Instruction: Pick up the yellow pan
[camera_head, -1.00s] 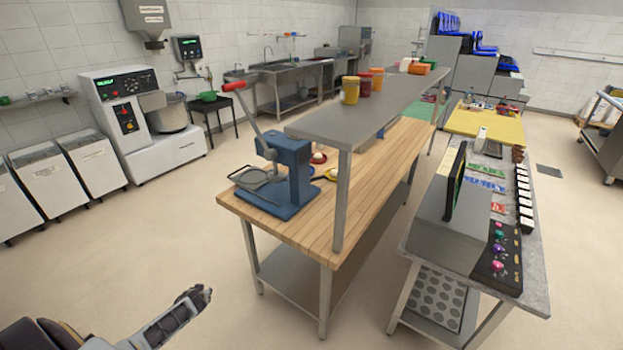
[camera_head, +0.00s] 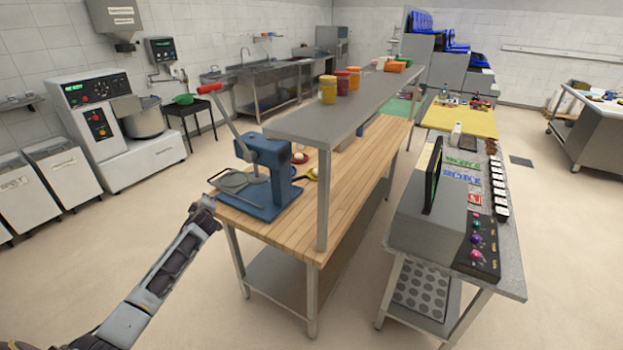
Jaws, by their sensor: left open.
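A small yellow thing (camera_head: 312,174), which looks like the yellow pan, lies on the wooden worktable (camera_head: 285,233). It shows only in part, behind the blue press and beside the shelf post, and is too small to make out well. My left gripper (camera_head: 207,209) is at the table's near left corner, well apart from the yellow thing. It is open, with nothing seen in it. My right gripper is not in view.
The blue press (camera_head: 265,188) with its red-tipped lever stands on the table's left end. A grey raised shelf (camera_head: 310,123) with jars overhangs the table. A counter with a till (camera_head: 430,212) stands to the right.

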